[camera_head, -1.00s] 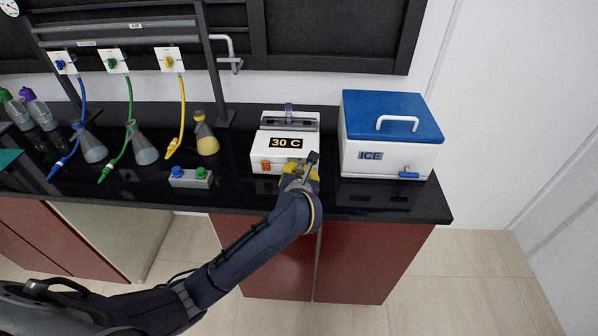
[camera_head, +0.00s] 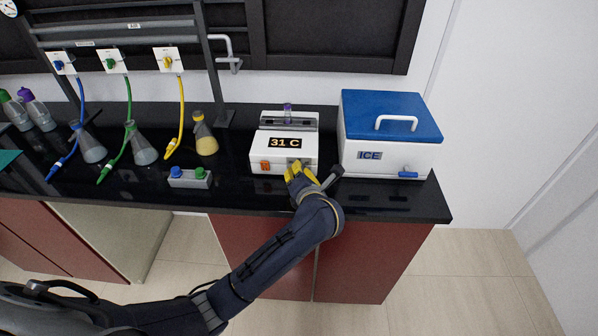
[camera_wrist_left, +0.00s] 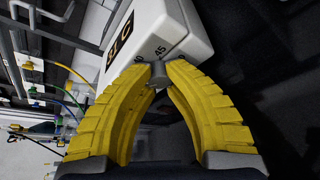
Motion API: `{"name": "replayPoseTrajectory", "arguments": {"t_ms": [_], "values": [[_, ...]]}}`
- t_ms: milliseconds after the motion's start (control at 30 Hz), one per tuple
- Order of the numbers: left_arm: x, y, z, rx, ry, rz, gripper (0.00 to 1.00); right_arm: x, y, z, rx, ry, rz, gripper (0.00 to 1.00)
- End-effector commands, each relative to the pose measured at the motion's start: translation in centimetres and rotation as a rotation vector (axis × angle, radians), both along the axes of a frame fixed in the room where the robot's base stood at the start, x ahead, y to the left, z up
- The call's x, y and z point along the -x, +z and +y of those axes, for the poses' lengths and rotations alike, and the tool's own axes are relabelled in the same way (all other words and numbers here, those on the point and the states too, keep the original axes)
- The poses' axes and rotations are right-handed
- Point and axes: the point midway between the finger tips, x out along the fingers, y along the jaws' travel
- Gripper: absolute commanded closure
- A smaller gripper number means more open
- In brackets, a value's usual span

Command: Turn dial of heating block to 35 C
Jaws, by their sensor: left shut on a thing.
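The heating block (camera_head: 284,148) is a white box on the black bench, and its display reads 31 C. It holds a tube with a purple top (camera_head: 288,108) at the back. An orange switch (camera_head: 265,166) is at its front left. My left gripper (camera_head: 296,166) is at the front right of the block. In the left wrist view, its yellow fingers are shut on the grey dial (camera_wrist_left: 158,74). Markings around the dial include 45; the others are partly hidden. The block's white body (camera_wrist_left: 150,28) fills the top of that view. My right gripper is in neither view.
A white ice box (camera_head: 385,155) with a blue lid stands close to the right of the block. A small grey holder (camera_head: 190,179) with blue and green knobs is to the left. Several flasks, including a yellow one (camera_head: 206,140), stand further left. The bench front edge is below.

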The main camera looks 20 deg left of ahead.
Motion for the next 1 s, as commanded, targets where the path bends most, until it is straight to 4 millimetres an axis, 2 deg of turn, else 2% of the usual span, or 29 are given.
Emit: {"name": "replayPoseTrajectory", "arguments": {"t_ms": [400,433,600,867,1000], "values": [[0.05,-0.23,0.09,-0.005,0.001,0.007,1.00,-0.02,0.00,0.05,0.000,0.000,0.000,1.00],[0.05,-0.24,0.09,-0.005,0.001,0.007,0.85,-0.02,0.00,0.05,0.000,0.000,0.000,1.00],[0.02,-0.16,0.07,-0.005,0.002,0.005,0.66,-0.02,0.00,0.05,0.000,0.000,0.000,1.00],[0.06,-0.06,0.00,-0.005,0.001,0.003,0.65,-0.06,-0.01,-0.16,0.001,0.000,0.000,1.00],[0.69,0.14,-0.44,-0.004,-0.002,0.004,0.65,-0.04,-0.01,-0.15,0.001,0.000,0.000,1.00]]}}
